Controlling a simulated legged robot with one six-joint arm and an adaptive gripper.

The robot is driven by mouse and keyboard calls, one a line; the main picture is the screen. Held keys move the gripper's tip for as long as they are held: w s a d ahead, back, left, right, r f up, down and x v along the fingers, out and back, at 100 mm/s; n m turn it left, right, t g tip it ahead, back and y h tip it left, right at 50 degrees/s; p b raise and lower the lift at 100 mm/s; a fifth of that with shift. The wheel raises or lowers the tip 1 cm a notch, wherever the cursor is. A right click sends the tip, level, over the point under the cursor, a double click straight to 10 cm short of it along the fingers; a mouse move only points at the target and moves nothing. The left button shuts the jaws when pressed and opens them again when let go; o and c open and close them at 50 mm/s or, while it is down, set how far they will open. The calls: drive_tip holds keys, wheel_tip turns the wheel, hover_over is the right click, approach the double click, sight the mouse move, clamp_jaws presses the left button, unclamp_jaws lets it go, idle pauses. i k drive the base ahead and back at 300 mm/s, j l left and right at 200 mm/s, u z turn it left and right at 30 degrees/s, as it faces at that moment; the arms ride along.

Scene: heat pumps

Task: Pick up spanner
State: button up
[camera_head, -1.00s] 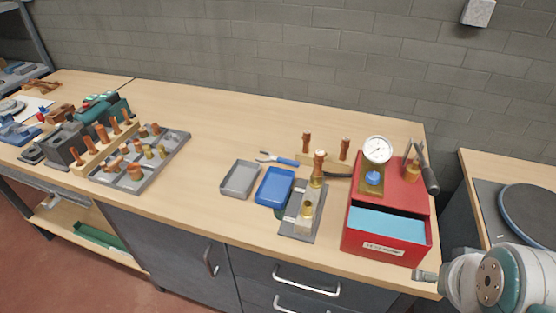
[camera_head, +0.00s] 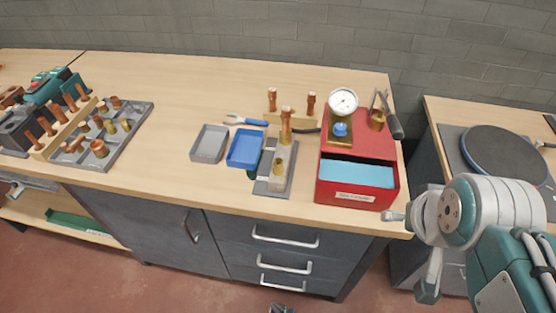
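A blue-handled hand tool that looks like the spanner (camera_head: 250,121) lies on the wooden workbench (camera_head: 180,90), behind the blue tray. Its metal forked end points left and its blue handle points right. My arm shows at the right edge in white and teal links, in front of the bench's right end and well away from the spanner. I cannot make out my gripper's fingers in this view.
A grey tray (camera_head: 208,145) and a blue tray (camera_head: 246,148) sit in front of the spanner. Copper fittings, a grey plate with a brass piece (camera_head: 276,172) and a red box with a gauge (camera_head: 359,175) stand to the right.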

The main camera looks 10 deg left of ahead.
sight(240, 120)
drive_tip(key=i+j, duration=0.1)
drive_tip(key=j, duration=0.85)
drive_tip(key=i+j, duration=0.1)
drive_tip(key=j, duration=0.8)
